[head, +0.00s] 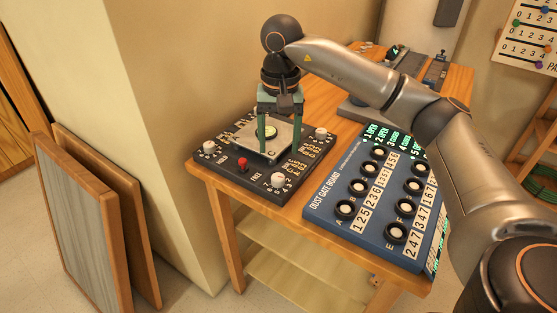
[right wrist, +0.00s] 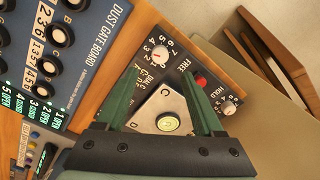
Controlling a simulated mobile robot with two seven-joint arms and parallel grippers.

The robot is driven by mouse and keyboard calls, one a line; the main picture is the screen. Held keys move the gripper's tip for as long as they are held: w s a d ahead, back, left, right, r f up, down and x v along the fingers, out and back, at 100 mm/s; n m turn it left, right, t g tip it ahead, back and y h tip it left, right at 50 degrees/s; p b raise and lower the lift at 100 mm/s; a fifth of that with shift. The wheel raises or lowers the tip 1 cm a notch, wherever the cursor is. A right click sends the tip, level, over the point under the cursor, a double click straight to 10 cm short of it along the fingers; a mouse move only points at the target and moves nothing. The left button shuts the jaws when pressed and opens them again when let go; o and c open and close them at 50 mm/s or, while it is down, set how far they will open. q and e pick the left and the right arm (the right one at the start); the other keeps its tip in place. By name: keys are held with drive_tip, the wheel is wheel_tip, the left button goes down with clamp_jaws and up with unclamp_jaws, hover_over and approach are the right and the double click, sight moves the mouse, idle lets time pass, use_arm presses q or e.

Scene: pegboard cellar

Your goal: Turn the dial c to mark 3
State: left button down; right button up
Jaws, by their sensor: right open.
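A black dial board (head: 228,172) lies on the wooden table, with white knobs near its corners. A silvery tilted plate with a round green level (head: 265,131) sits at its middle; the letter C is printed at one corner. The white knob nearest that C, dial c (head: 278,180), is at the front; it also shows in the right wrist view (right wrist: 159,53), with numbers around it. Its exact pointer setting is too small to tell. My right gripper (head: 279,152) points down over the plate, its green fingers apart and empty, short of dial c. My left gripper is not seen.
A red lever (head: 242,164) between HOLD and FREE stands on the board's front edge. The blue Dust Gate Board (head: 325,205) with black knobs lies to the right, under my right arm. More equipment stands behind. Panels (head: 80,220) lean against the wall at left.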

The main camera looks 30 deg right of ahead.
drive_tip(key=shift+r, duration=1.8)
